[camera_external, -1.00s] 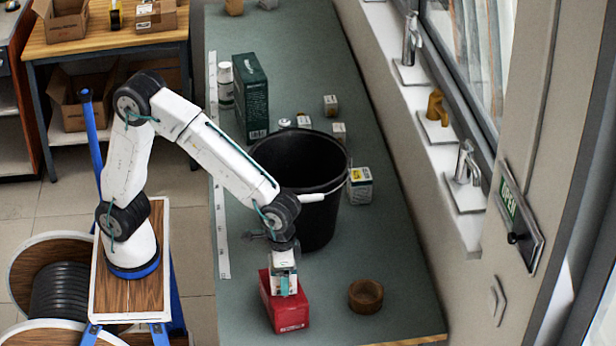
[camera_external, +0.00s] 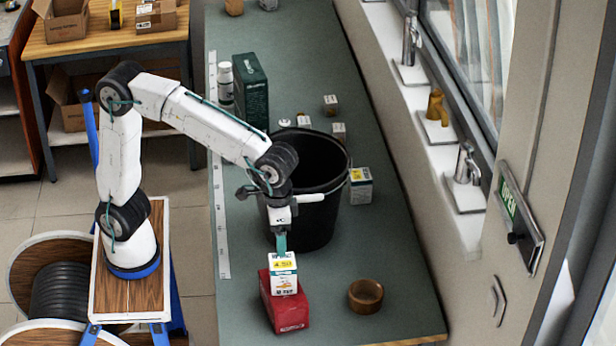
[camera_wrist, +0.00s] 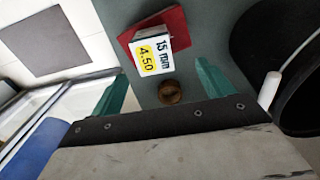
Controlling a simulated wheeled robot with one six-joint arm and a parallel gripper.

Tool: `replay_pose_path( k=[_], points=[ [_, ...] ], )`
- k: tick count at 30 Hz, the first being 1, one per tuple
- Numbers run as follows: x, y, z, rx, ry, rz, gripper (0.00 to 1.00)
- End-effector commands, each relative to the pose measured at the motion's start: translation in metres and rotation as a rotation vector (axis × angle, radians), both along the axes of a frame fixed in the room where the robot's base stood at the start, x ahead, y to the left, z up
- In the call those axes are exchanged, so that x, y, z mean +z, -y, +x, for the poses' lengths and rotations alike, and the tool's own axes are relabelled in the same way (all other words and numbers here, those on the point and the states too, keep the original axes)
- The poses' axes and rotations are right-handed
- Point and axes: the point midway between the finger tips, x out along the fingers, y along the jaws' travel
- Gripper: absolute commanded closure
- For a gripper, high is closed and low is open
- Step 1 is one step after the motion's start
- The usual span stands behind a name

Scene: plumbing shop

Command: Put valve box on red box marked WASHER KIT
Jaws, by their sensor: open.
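The valve box (camera_external: 283,274) is a small white box with a yellow price label. It rests on top of the red box (camera_external: 290,311), which lies on the green counter. In the wrist view the valve box (camera_wrist: 151,51) shows "15 mm" and "4.50", with the red box (camera_wrist: 178,24) under it. My gripper (camera_external: 281,243) is just above the valve box in the external view. In the wrist view its teal fingers (camera_wrist: 160,88) are spread apart with nothing between them. The red box's marking cannot be read here.
A round wooden bowl (camera_external: 365,296) sits right of the red box. Several small boxes, a dark green box (camera_external: 251,91) and a white bottle (camera_external: 225,84) stand farther back.

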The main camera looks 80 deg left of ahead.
Motion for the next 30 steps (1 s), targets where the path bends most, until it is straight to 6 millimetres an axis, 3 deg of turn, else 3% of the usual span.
replay_pose_path(
  k=[5, 8, 12, 15, 21, 25, 30],
  points=[
    [0.020, -0.080, -0.036, 0.011, 0.026, -0.012, 0.20],
    [0.023, -0.133, -0.072, 0.012, 0.045, -0.016, 0.20],
    [0.014, -0.192, -0.130, 0.011, 0.070, -0.016, 0.20],
    [0.001, -0.221, -0.169, 0.009, 0.086, -0.013, 0.20],
    [-0.026, -0.250, -0.222, 0.003, 0.107, -0.004, 0.20],
    [-0.034, -0.255, -0.235, -0.001, 0.111, -0.002, 0.20],
    [-0.036, -0.255, -0.237, -0.003, 0.111, -0.001, 0.20]
  ],
)
